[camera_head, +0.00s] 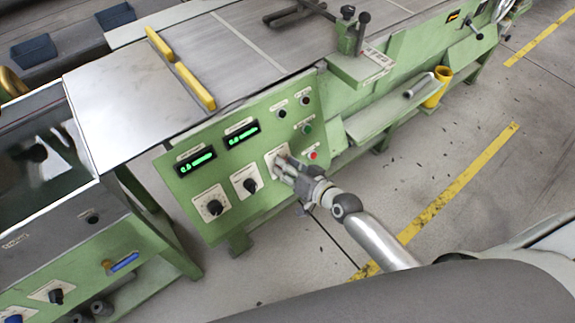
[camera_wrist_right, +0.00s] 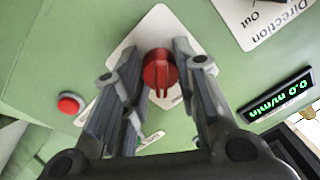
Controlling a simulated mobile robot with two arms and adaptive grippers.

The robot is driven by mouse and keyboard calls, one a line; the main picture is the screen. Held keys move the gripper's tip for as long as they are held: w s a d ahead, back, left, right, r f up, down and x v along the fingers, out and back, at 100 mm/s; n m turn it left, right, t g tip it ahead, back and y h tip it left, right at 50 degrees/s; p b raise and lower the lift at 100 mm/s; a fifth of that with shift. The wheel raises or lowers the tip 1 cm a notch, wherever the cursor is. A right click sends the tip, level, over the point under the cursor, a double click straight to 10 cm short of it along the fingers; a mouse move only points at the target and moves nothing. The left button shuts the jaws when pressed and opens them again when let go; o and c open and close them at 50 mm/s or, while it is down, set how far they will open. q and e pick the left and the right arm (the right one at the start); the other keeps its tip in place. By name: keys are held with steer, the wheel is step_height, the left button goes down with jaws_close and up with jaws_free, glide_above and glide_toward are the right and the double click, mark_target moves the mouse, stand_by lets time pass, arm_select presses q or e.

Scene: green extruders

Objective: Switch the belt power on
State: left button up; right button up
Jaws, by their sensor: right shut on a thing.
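A red rotary knob (camera_wrist_right: 160,75) sits on a white label plate on the green control panel (camera_head: 240,215). Its pointer ridge faces down in the right wrist view. My right gripper (camera_head: 284,166) reaches the panel from the lower right in the head view and hides the knob there. In the wrist view its fingers stand on either side of the knob, and it is shut on it. Two panel displays (camera_head: 196,160) (camera_head: 242,134) glow green; the wrist view shows one reading 0.0 m/min (camera_wrist_right: 280,97). My left gripper is not in view.
Close to the gripper are a red button (camera_head: 313,155), which also shows in the wrist view (camera_wrist_right: 69,104), a green button (camera_head: 306,128) and two black dials (camera_head: 215,207) (camera_head: 250,185). A metal tabletop (camera_head: 130,100) lies above the panel. Open floor lies to the right.

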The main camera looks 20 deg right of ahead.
steer(key=shift+m, duration=1.7)
steer(key=o, duration=1.1)
steer(key=shift+c, duration=0.2)
steer(key=v, duration=1.2)
steer(key=shift+f, duration=0.1)
